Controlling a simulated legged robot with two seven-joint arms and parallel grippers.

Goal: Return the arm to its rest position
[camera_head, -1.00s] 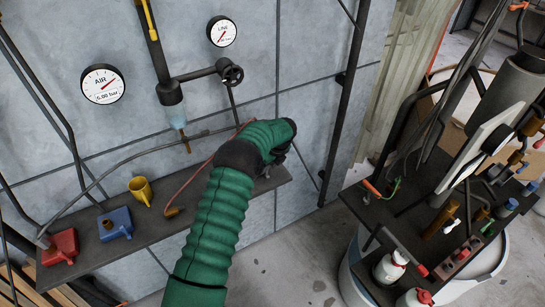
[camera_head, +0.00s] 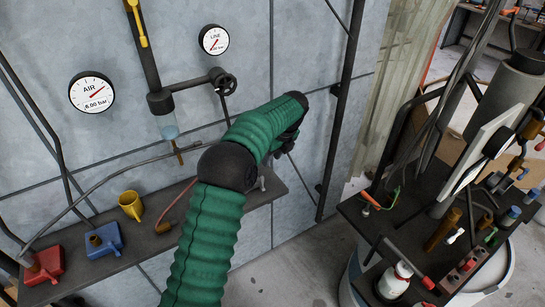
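My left arm (camera_head: 205,245), in a ribbed green sleeve with a dark elbow joint, rises from the bottom middle in the head view. Its forearm (camera_head: 262,126) bends up and right in front of the grey wall panel. A dark part of my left gripper (camera_head: 287,143) shows below the forearm's end. The forearm hides most of it, so its fingers cannot be made out. I see nothing held in it. My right gripper is out of view.
A pipe with a valve wheel (camera_head: 224,83) and two gauges is above. A cluttered black cart (camera_head: 400,225) stands right.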

